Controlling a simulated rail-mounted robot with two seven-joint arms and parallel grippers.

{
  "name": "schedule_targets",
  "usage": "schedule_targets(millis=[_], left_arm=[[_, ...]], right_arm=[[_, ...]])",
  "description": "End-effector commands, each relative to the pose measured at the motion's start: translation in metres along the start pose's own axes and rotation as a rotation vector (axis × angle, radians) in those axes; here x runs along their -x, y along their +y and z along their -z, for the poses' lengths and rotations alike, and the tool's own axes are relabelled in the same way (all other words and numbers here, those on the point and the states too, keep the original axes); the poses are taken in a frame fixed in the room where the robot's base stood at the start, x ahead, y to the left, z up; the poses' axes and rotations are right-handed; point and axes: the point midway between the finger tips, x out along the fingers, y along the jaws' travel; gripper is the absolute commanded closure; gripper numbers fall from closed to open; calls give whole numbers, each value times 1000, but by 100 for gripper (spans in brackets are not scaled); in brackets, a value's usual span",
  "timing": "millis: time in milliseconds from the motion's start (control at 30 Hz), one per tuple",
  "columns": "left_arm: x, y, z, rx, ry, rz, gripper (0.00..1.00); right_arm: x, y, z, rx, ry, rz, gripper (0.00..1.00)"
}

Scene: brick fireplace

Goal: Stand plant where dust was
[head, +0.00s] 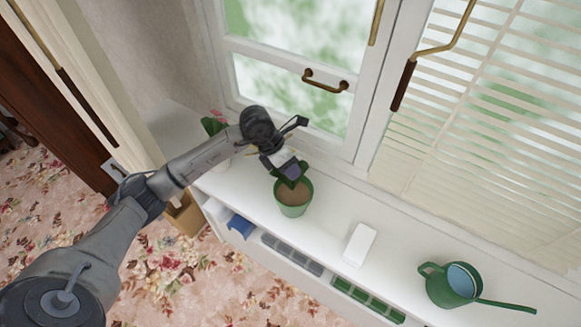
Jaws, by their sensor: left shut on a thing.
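A green pot (293,207) with brown soil stands upright on the white windowsill, below the window's brass handle. My left gripper (287,171) comes down at the pot's back rim and is shut on the pot. Its fingertips and some dark green there overlap, so the exact contact is hard to see. Another plant with green leaves (212,126) and a pink flower is at the sill's left end, partly hidden behind my left arm. No dust shows on the sill. My right gripper is not in view.
A white block (359,245) lies on the sill right of the pot. A green watering can (453,284) stands further right, its spout pointing right. The sill (322,222) is clear between pot and block. The window and blinds (490,120) rise behind.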

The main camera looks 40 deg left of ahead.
Motion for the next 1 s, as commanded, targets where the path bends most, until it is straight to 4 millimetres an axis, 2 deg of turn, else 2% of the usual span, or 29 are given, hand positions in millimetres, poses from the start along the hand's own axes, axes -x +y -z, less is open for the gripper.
schedule_targets(millis=[33,300,600,767,1000], left_arm=[[-1,0,0,0,0,0,73],[-1,0,0,0,0,0,49],[4,-1,-1,0,0,-1,49],[26,0,-1,-1,-2,-3,49],[72,0,-1,0,-1,-5,49]], right_arm=[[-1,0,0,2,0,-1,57],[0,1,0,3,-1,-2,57],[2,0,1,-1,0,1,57],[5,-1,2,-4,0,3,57],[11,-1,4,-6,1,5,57]])
